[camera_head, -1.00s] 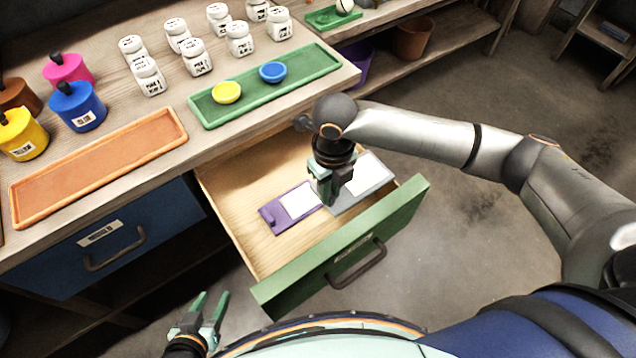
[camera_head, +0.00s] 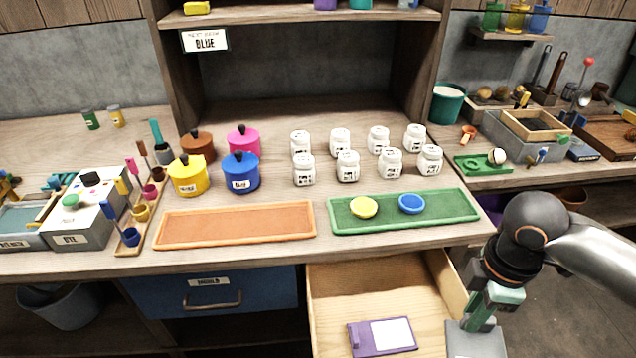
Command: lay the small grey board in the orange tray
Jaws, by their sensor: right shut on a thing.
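The small grey board (camera_head: 474,343) is at the bottom edge of the head view, right of the purple board, partly cut off by the frame. My right gripper (camera_head: 484,312) is shut on its upper edge. The board overlaps the line of the drawer's right wall; its exact height is hard to tell. The orange tray (camera_head: 236,226) lies flat on the bench at centre left and is empty. My right gripper is to the right of it and nearer to me. My left gripper is out of view.
The open drawer (camera_head: 375,290) holds a purple board (camera_head: 382,337) with a white label. A green tray (camera_head: 450,207) with a yellow and a blue bowl lies right of the orange tray. Coloured pots (camera_head: 241,172) and several white jars (camera_head: 348,167) stand behind the trays.

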